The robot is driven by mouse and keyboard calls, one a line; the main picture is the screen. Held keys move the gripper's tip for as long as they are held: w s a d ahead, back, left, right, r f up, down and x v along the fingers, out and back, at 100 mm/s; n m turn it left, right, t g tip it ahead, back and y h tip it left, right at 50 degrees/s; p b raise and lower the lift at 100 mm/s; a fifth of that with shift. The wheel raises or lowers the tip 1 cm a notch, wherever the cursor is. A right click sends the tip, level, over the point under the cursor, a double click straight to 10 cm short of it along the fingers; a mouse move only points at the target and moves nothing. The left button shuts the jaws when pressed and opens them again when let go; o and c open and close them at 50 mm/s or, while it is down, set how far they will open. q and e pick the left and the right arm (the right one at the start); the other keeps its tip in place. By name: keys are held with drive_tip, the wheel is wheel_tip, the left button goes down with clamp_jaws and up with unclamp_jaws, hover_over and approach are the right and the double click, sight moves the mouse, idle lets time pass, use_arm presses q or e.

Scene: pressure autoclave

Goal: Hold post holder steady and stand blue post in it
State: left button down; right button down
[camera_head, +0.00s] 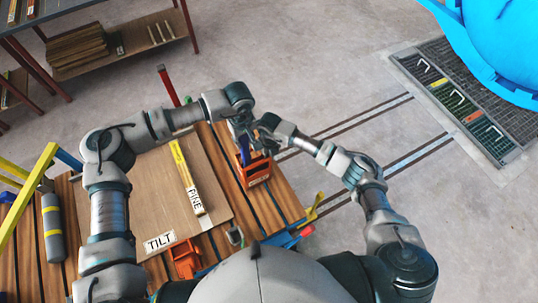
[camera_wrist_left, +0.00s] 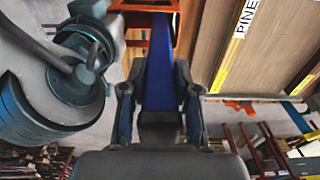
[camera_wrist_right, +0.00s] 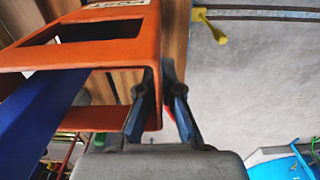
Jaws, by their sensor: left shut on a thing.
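The orange post holder (camera_head: 256,175) stands on the slatted table at its right side. It fills the upper left of the right wrist view (camera_wrist_right: 100,57). My left gripper (camera_wrist_left: 160,100) is shut on the blue post (camera_wrist_left: 159,65). The post runs from the fingers to the orange holder, and it shows beside the holder's frame in the right wrist view (camera_wrist_right: 35,110). I cannot tell whether its end is seated in the holder. My right gripper (camera_wrist_right: 160,75) has its fingers close together on either side of the holder's side wall. In the head view both grippers crowd above the holder and partly hide the post.
A brown board (camera_head: 155,185) lies on the table with a yellow piece marked PINE (camera_head: 188,178) and a TILT label (camera_head: 159,243). A smaller orange item (camera_head: 185,260) sits at the front edge. A grey cylinder (camera_head: 53,228) is at left.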

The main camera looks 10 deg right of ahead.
use_arm(q)
drive_tip(key=c, duration=0.8)
unclamp_jaws()
drive_tip(key=shift+o, duration=0.2)
drive_tip(key=r, duration=1.2)
drive_tip(key=shift+s+d, duration=0.15)
drive_tip(key=shift+s, duration=0.05)
use_arm(e)
drive_tip(key=c, duration=1.2)
unclamp_jaws()
drive_tip(key=shift+c, duration=0.2)
wheel_tip(320, 180, up, 12)
drive_tip(key=shift+f, duration=0.1)
